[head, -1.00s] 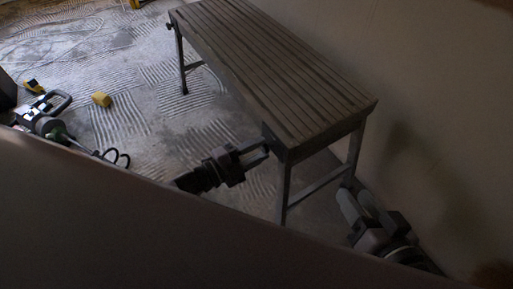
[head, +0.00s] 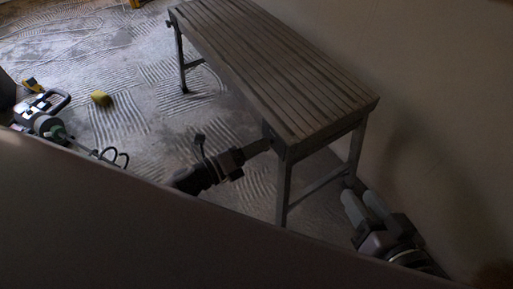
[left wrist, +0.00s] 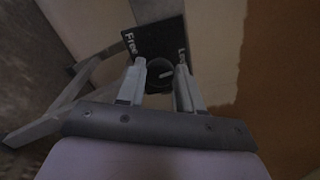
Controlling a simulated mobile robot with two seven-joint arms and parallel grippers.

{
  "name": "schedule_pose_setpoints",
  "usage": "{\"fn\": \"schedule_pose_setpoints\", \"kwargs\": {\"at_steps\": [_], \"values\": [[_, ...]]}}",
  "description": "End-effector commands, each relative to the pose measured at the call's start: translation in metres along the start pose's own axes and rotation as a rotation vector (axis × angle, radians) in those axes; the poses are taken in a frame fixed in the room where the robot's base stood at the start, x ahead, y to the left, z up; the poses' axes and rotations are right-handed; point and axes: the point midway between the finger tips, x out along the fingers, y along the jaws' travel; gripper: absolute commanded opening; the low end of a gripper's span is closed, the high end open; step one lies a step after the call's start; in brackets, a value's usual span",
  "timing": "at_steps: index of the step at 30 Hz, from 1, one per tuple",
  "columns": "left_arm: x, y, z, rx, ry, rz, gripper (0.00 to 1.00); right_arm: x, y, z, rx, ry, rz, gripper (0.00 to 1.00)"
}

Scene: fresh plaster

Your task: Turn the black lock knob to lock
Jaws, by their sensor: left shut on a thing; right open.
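The black lock knob (left wrist: 160,73) is on a black plate (left wrist: 157,40) in the left wrist view. The plate reads "Free" at left and a partly covered word starting "Lo" at right. A pale mark shows on the knob; its exact setting is hard to tell. My left gripper (left wrist: 160,66) has a finger on each side of the knob and is shut on it. In the head view, my left gripper (head: 268,142) reaches the near end of the slatted bench (head: 270,65), where the knob is hard to make out. My right gripper (head: 358,193) is open and empty, right of the bench leg.
A plaster wall (head: 430,90) runs close along the bench's right side. A yellow block (head: 101,98) and a tool with a dark handle (head: 45,108) lie on the floor at left. Ridged floor left of the bench is mostly clear.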

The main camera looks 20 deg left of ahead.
Motion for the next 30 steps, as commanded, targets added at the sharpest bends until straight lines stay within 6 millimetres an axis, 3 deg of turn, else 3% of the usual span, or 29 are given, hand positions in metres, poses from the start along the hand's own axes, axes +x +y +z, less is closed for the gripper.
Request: {"fn": "schedule_pose_setpoints", "kwargs": {"at_steps": [12,26,27,29,30], "values": [[-0.0007,0.0007,-0.0011,0.152,0.001,0.002,0.05,-0.0044,0.0025,0.0042,-0.025,0.013,0.014,0.43],[-0.0007,0.0005,-0.001,0.167,0.002,0.002,0.05,-0.0049,0.003,0.0022,-0.029,0.018,0.016,0.43],[-0.0007,0.0005,-0.001,0.167,0.002,0.002,0.39,-0.0049,0.003,0.0021,-0.029,0.018,0.017,0.43],[-0.0007,0.0004,-0.0009,0.166,0.002,0.002,0.58,-0.0049,0.0031,0.002,-0.029,0.018,0.017,0.43],[-0.0006,0.0004,-0.0008,0.166,0.002,0.002,0.61,-0.0049,0.0031,0.0018,-0.029,0.018,0.017,0.43]]}}
